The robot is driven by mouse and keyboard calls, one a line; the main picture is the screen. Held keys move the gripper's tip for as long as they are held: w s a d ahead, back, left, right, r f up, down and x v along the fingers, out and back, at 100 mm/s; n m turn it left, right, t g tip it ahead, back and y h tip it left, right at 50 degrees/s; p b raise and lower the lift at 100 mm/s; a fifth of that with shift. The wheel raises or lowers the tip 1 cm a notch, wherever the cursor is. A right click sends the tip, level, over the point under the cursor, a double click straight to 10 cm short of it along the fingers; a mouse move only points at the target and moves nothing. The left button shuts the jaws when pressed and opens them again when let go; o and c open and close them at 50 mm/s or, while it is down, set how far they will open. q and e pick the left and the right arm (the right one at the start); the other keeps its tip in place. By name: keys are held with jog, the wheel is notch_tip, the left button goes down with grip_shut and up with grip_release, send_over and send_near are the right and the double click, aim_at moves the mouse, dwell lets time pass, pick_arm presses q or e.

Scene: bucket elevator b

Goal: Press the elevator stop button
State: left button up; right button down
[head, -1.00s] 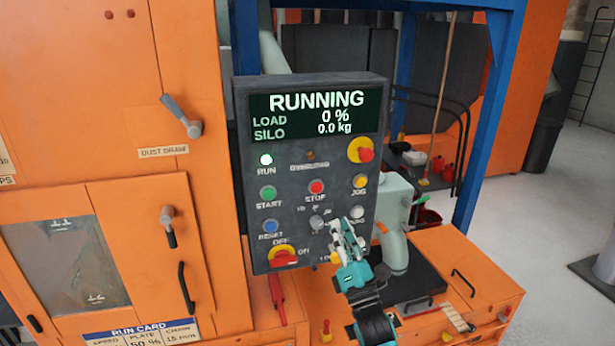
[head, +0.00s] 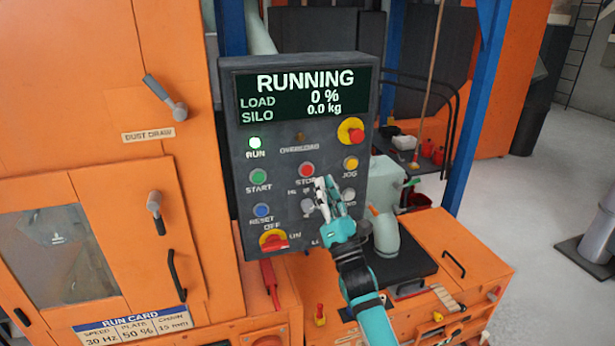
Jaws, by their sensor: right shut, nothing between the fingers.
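The red stop button (head: 306,170) sits in the middle of the dark control panel (head: 238,120), under the display (head: 305,93), which reads RUNNING, load 0 %, silo 0.0 kg. My right gripper (head: 325,183) is shut and empty. Its fingertips are in front of the panel, just below and to the right of the stop button, and cover part of the STOP label. I cannot tell whether they touch the panel. My left gripper is not in view.
Close around are the green start button (head: 258,176), yellow jog button (head: 351,163), blue reset button (head: 262,210) and a red-on-yellow knob (head: 351,131). A red rotary switch (head: 273,241) is at the panel's bottom. Orange cabinets (head: 110,80) stand at left.

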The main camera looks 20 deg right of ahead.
aim_at(308, 156)
jog(key=shift+w+b, duration=1.5)
jog(key=shift+w, duration=0.9)
jog(key=shift+w+a+b, duration=0.1)
jog(key=shift+w+b, duration=0.35)
jog(key=shift+b, duration=0.1)
jog(key=shift+w+b, duration=0.35)
jog(key=shift+b, duration=0.2)
jog(key=shift+s, duration=0.1)
dwell(0.3)
jog(key=shift+s+p, duration=0.4)
jog(key=shift+s, duration=0.35)
